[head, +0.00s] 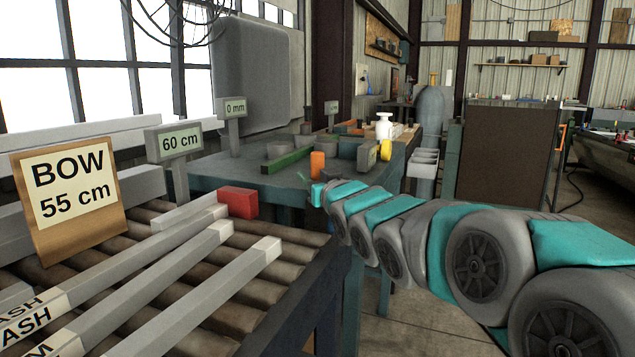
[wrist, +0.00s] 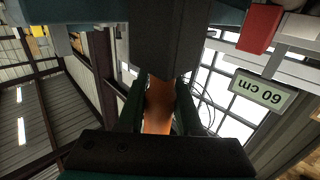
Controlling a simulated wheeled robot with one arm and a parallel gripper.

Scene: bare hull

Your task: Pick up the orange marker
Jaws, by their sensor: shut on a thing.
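The orange marker (wrist: 157,105) is between the two dark green fingers of my gripper (wrist: 157,100) in the wrist view. My gripper is shut on it, and the fingers hide its sides. In the head view an upright orange piece (head: 317,165) shows just above the far end of my arm, by the teal bench. My gripper's fingers are too small and hidden there to make out clearly.
The teal bench (head: 262,181) carries a green bar (head: 288,160) and other parts. Left of it, a roller table holds grey bars and a red block (head: 238,202). A "60 cm" sign (head: 179,143) and a "BOW 55 cm" sign (head: 70,195) stand there.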

